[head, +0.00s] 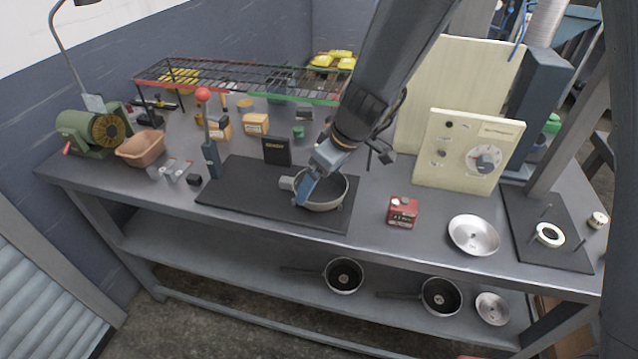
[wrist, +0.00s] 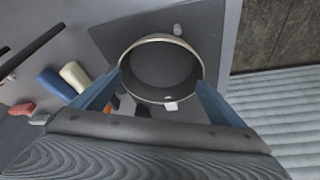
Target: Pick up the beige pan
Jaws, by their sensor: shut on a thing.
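The beige pan (head: 328,206) has a pale rim and a dark inside. It is at the right part of the black mat (head: 235,190) on the workbench; I cannot tell whether it touches the mat or is slightly above it. In the wrist view the round pan (wrist: 163,68) sits between the two blue fingers of my gripper (wrist: 160,82), which is shut on it, one finger at each side. In the head view my gripper (head: 306,192) reaches down at the pan's left side; its other finger is hidden.
A dark box (head: 277,151) stands behind the mat, and a red-knobbed lever (head: 210,155) to its left. A red timer box (head: 402,211) and a silver dish (head: 474,235) are to the right. Dark pans (head: 343,275) lie on the lower shelf. A wire rack (head: 240,82) spans the back.

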